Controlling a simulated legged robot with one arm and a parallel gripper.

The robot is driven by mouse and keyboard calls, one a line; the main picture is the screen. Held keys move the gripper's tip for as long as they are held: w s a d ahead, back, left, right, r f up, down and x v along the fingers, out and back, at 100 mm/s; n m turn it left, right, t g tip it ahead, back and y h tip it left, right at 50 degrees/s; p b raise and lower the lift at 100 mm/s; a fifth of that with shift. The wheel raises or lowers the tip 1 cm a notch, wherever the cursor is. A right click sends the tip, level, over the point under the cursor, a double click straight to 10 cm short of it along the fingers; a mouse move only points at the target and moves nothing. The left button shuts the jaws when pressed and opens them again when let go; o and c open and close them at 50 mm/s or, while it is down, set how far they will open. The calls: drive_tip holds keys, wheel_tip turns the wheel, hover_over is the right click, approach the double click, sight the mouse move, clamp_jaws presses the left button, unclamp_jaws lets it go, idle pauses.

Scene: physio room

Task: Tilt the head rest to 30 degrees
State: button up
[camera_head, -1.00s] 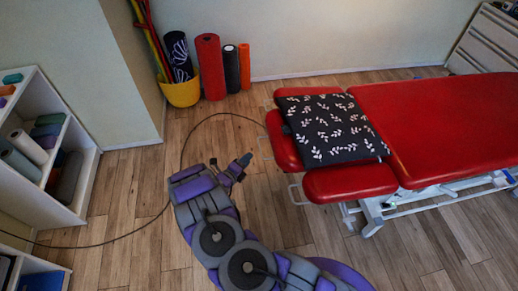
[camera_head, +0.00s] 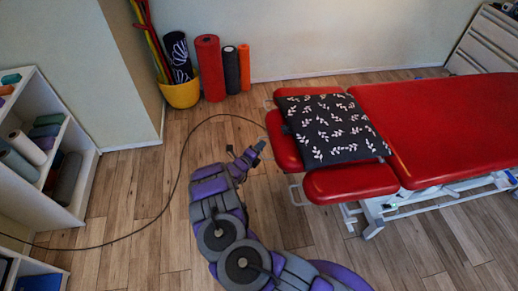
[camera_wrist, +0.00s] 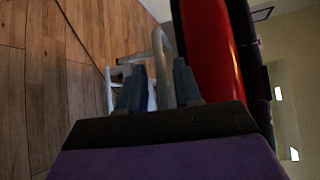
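The red head rest (camera_head: 345,182) is at the left end of the red treatment table (camera_head: 440,120). A dark cloth with white leaves (camera_head: 335,128) covers its middle. White metal loop handles (camera_head: 297,196) stick out of its left end. My gripper (camera_head: 258,148) is just left of the head rest, apart from it. In the wrist view my gripper's two grey fingers (camera_wrist: 159,90) are spread with a gap and nothing between them. A pale bar (camera_wrist: 162,52) shows beyond the fingertips, beside the red padding (camera_wrist: 207,50). I cannot tell the head rest's exact angle.
A dark cable (camera_head: 178,185) curves over the wooden floor left of my arm. A shelf with rolls (camera_head: 88,170) stands at the left. A yellow bucket (camera_head: 182,95) and upright rolls (camera_head: 210,70) are at the back wall. Floor between shelf and table is mostly clear.

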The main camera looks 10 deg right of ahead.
clamp_jaws()
idle(0.3)
